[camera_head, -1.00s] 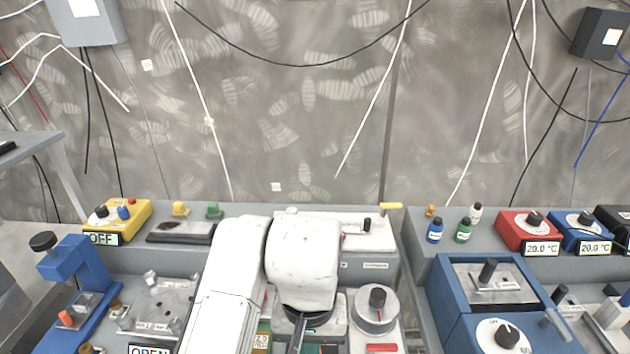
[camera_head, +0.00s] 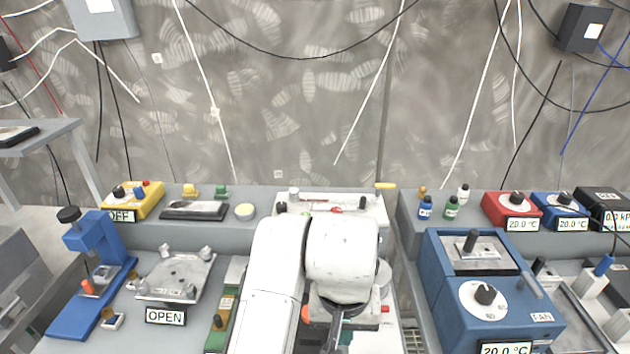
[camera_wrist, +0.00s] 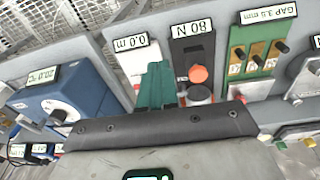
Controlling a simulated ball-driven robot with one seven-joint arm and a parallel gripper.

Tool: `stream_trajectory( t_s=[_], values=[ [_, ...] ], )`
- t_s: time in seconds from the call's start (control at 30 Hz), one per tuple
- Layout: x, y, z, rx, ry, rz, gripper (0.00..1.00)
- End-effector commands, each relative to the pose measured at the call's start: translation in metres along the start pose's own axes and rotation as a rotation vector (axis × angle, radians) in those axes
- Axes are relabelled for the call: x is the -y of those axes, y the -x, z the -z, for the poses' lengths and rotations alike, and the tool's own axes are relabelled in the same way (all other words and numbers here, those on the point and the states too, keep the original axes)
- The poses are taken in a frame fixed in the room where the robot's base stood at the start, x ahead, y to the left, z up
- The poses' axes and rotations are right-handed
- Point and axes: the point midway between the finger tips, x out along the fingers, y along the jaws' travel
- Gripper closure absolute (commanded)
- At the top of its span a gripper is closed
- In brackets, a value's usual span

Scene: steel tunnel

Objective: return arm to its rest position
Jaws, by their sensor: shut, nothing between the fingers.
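My white arm (camera_head: 270,285) reaches over the middle of the grey bench in the head view, with its rounded wrist joint on the right. In the wrist view, my gripper (camera_wrist: 156,85) shows as two teal fingers held together, with nothing between them. Its tips are over or near a white device labelled "0.0 m" (camera_wrist: 138,58) and a dark device labelled "80 N" (camera_wrist: 193,55); I cannot tell the height above them. In the head view the fingertips are mostly hidden below the wrist.
Left are a blue stand (camera_head: 90,275), a plate marked OPEN (camera_head: 175,276) and a yellow box (camera_head: 135,202). Right are a blue heater unit (camera_head: 480,290), small bottles (camera_head: 450,207) and red (camera_head: 510,208) and blue controllers (camera_head: 560,206). A gap divides the benches. The wall behind carries hanging cables.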

Motion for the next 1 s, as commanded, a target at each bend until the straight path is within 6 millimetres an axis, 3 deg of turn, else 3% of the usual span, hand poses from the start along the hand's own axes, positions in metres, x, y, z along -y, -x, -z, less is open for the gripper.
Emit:
stream_trajectory(
  t_s=[0.27,0.43,0.57,0.67,0.8,1.0],
  values=[
    [-0.072,-0.015,0.022,-0.100,-0.056,-0.080,1.00],
    [-0.137,-0.031,0.029,-0.176,-0.078,-0.156,1.00],
    [-0.192,-0.049,0.021,-0.222,-0.071,-0.217,1.00],
    [-0.226,-0.065,0.005,-0.234,-0.051,-0.248,1.00],
    [-0.262,-0.093,-0.030,-0.220,-0.015,-0.262,1.00],
    [-0.284,-0.137,-0.106,-0.147,0.034,-0.209,1.00]
  ],
)
